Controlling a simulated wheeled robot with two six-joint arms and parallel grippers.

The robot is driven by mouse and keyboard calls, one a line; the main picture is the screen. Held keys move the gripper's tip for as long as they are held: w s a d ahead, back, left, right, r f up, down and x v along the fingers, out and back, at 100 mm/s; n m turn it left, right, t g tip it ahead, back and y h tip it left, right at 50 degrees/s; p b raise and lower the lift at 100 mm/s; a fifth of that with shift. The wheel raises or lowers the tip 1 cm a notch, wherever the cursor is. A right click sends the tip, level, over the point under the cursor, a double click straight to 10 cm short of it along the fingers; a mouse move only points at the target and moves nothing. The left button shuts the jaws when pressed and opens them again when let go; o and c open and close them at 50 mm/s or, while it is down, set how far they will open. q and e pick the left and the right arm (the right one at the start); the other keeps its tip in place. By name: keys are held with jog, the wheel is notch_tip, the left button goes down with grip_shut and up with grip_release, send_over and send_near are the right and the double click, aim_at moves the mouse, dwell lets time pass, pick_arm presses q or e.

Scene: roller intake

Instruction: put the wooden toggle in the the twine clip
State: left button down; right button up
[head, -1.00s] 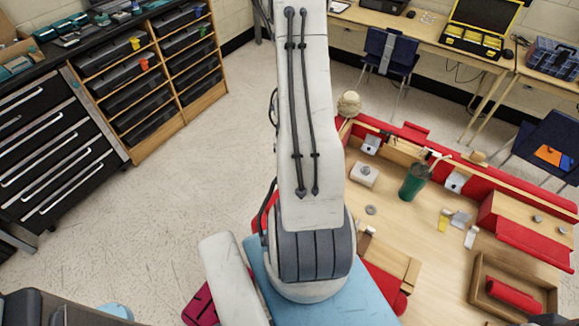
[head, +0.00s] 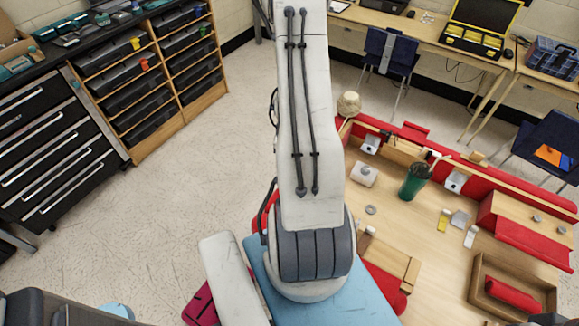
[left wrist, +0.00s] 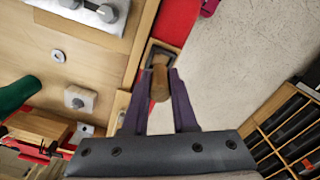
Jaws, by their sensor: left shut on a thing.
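The wooden toggle (left wrist: 160,83) is a short brown rounded piece between the dark purple fingers of my left gripper (left wrist: 158,80) in the left wrist view. The gripper is shut on it. Just beyond the toggle, a wooden frame with a dark recess (left wrist: 164,50) shows at the bench edge; the toggle overlaps its near part. I cannot tell whether they touch, or whether this is the twine clip. In the head view my left arm hides the gripper and toggle. My right gripper is not in view.
On the wooden bench stand a white block (head: 364,174), a grey ring (head: 371,209) and a green cup (head: 414,182). Red panels (head: 530,245) edge the bench. A ball of twine (head: 349,103) sits at its far left corner. Open floor (head: 200,180) lies left.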

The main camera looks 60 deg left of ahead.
pick_arm(q)
jog(key=shift+f, duration=0.15)
jog(key=shift+f+b, duration=0.85)
jog(key=shift+f, duration=0.15)
jog(key=shift+f+b, duration=0.6)
jog(key=shift+f, duration=0.3)
dwell(0.4)
jog(key=c, duration=0.6)
grip_release()
jog(key=shift+r, duration=0.1)
notch_tip(320, 180, up, 10)
jog(key=shift+r+b, duration=0.25)
jog(key=shift+b, duration=0.3)
